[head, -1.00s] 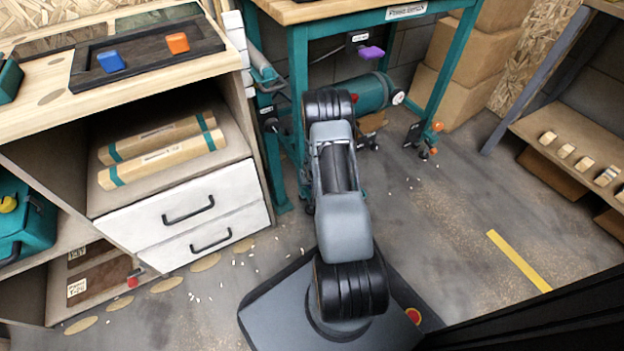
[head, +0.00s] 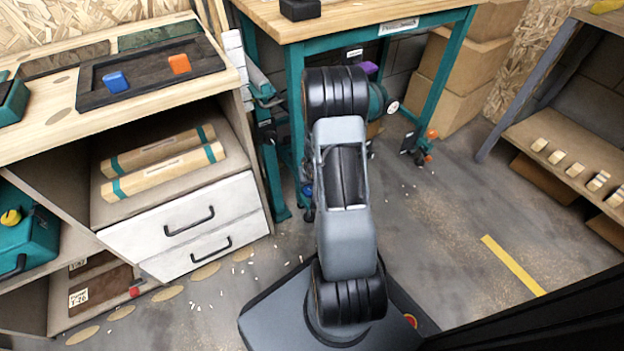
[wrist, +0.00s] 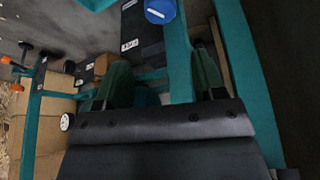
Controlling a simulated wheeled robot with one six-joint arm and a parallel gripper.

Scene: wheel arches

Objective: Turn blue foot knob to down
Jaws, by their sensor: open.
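The blue foot knob (wrist: 160,11) shows at the top edge of the wrist view, round and partly cut off, beside a teal bench leg (wrist: 179,55). In the head view a small blue patch (head: 307,190), likely the same knob, shows low at the bench's left leg, beside my arm. In the head view my arm hides the gripper.
The teal workbench (head: 345,30) stands ahead. An orange knob (head: 431,134) is at its right leg. A teal cylinder (head: 378,102) is partly hidden under it. A drawer cabinet (head: 180,215) is at left, a shelf (head: 560,150) at right.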

